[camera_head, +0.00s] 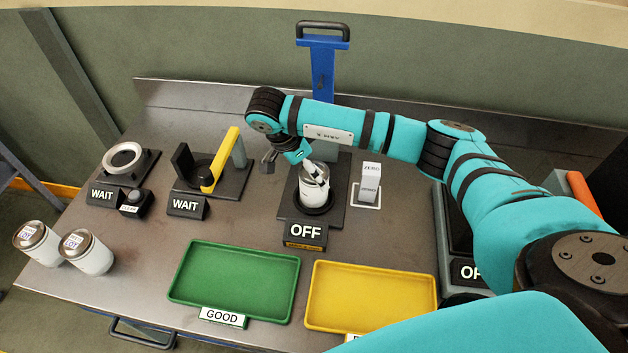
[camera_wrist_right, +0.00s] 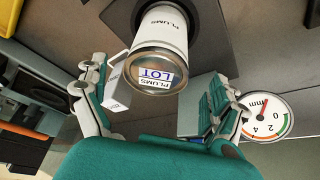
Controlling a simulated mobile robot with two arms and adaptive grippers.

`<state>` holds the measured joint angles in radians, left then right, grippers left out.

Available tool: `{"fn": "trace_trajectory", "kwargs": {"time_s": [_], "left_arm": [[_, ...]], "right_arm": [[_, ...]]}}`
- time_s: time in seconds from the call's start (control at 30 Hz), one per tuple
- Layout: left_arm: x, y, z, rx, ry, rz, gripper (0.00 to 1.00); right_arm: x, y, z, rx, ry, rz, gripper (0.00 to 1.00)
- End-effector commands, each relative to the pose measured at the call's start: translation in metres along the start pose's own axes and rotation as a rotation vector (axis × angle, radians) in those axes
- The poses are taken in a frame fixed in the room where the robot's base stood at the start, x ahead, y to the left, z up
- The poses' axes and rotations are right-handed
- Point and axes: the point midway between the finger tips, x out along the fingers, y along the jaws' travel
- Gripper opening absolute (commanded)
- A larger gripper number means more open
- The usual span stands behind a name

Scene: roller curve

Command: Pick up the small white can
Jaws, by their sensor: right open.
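A white can (camera_head: 314,187) with a metal lid stands in the black holder of the station marked OFF. In the right wrist view the can (camera_wrist_right: 163,35) shows a lid label reading PLUMS LOT. My right gripper (camera_head: 294,167) is open at the can's upper part. In the wrist view its two fingers (camera_wrist_right: 160,98) are spread, one to each side of the lid; I cannot tell whether either touches it. Two similar white cans, one (camera_head: 37,243) and another (camera_head: 88,252), stand at the table's left end. My left gripper is not in view.
A green tray (camera_head: 234,252) marked GOOD and a yellow tray (camera_head: 370,299) lie along the front. Two stations marked WAIT, one with a ring (camera_head: 122,158) and one with a yellow arm (camera_head: 221,160), stand left. A ZERO/DEMO block (camera_head: 369,182) is close right of the can. A dial (camera_wrist_right: 268,117) shows near one finger.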

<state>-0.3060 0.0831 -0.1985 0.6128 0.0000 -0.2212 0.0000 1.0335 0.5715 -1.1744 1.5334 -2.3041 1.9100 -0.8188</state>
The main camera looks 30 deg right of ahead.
Motion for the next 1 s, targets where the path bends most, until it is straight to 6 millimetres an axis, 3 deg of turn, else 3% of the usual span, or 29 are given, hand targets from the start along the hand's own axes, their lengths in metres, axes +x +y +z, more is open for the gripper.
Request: {"fn": "trace_trajectory", "kwargs": {"time_s": [0.17,0.37,0.5,0.77,1.0], "left_arm": [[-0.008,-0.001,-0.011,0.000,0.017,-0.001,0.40],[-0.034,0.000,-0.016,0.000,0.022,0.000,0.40],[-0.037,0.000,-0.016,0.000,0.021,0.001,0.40],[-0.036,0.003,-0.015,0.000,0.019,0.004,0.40],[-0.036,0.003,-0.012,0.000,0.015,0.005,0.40]], "right_arm": [[0.010,0.001,-0.001,-0.001,0.000,0.001,0.97],[0.036,0.005,-0.006,-0.001,0.000,0.006,0.97],[0.055,0.003,-0.005,-0.001,0.000,0.003,0.97],[0.061,0.003,-0.004,-0.002,-0.001,-0.001,0.97],[0.060,0.003,-0.004,-0.001,-0.001,-0.001,0.69]]}}
